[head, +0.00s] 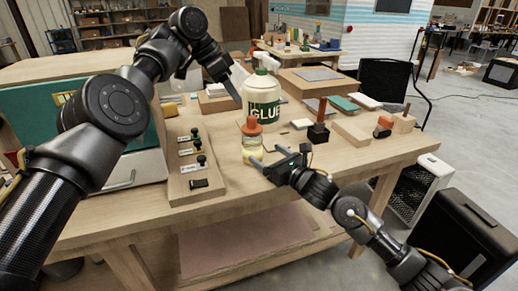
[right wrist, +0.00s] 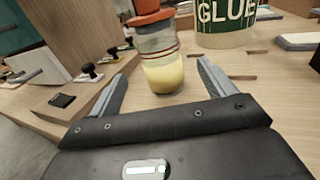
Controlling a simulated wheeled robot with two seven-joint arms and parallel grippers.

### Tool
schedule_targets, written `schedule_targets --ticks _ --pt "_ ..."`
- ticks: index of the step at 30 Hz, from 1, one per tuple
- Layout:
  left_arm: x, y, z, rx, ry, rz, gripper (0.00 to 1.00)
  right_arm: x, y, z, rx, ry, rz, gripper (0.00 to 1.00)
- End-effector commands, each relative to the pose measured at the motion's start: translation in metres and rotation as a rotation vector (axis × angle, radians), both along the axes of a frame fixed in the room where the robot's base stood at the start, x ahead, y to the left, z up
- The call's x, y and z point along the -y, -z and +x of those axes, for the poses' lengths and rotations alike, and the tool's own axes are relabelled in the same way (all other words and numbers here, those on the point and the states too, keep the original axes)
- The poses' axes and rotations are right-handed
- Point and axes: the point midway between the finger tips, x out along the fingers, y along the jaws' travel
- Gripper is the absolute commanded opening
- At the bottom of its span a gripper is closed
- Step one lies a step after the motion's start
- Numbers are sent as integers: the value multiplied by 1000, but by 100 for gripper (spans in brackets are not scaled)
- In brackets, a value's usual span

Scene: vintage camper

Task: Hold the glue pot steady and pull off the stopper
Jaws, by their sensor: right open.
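The glue pot (head: 252,150) is a small clear jar with yellowish glue in the bottom, upright on the wooden workbench. Its orange stopper (head: 251,126) sits in the top. In the right wrist view the pot (right wrist: 163,72) stands centred between the fingertips, with clear space on both sides, and the stopper (right wrist: 152,18) is partly cut by the top edge. My right gripper (head: 268,156) is open and low at the near side of the pot. My left gripper (head: 237,98) points down, above and behind the pot; its finger gap cannot be made out.
A large white GLUE bottle (head: 263,92) stands close behind the pot. A wooden board (head: 190,170) with several small black-knobbed tools lies to the left. A black block with an orange handle (head: 319,130) and wooden blocks stand to the right. The bench's front right is clear.

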Motion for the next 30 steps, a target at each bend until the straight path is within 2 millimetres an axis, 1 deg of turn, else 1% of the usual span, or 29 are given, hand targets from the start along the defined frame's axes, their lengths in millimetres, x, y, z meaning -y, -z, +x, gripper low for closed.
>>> schedule_targets --ticks 1,6,13,18,26,27,30 --pt "0 0 0 0 0 0 36 -6 0 8 0 0 2 83" --pt "0 0 0 0 0 0 36 -25 -1 33 0 0 3 83" --pt "0 0 0 0 0 0 36 -42 0 57 -1 1 2 83" --pt "0 0 0 0 0 0 36 -48 -1 64 0 0 1 83" --pt "0 0 0 0 0 0 36 -48 0 65 0 0 1 83" --pt "0 0 0 0 0 0 36 -48 0 65 0 0 1 80" --pt "0 0 0 0 0 0 36 -48 0 65 0 0 1 67"
